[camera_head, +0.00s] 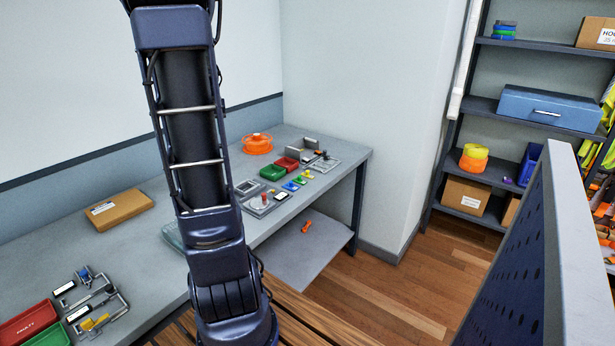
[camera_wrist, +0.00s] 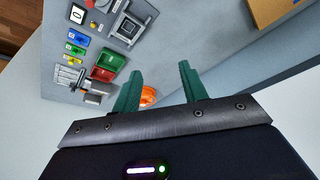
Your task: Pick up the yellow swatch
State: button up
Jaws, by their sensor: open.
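A small yellow swatch (camera_head: 307,175) lies on the far part of the grey bench, in a row with a green swatch (camera_head: 299,180) and a blue swatch (camera_head: 290,186). In the wrist view the yellow swatch (camera_wrist: 74,60) is at the left, below the green and blue ones. My gripper (camera_wrist: 160,68) is open and empty, its two green fingers apart above the bench. The swatch lies well left of the fingers in that view. In the head view my arm hangs in front of the bench and my gripper does not show.
A green bin (camera_head: 272,172) and a red bin (camera_head: 287,163) stand close beside the swatches. An orange spool (camera_head: 257,143) is behind them. A cardboard box (camera_head: 120,209) lies on the bench at left. The bench around that box is mostly clear.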

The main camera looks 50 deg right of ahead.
jog(key=d+f+m, duration=0.2)
jog(key=d+f, duration=0.3)
jog(key=d, duration=0.7)
jog(key=m+g+h, duration=0.1)
jog(key=m+g, duration=0.1)
jog(key=m, duration=0.2)
send_near(307, 171)
jog(key=x, duration=0.3)
jog(key=shift+s+d+f, duration=0.15)
jog(key=shift+d+f, duration=0.15)
jog(key=shift+d, duration=0.15)
jog(key=shift+a+x, duration=0.1)
jog(key=shift+x, duration=1.3)
jog(key=shift+a+x, duration=0.15)
jog(key=shift+x, duration=1.2)
grip_shut()
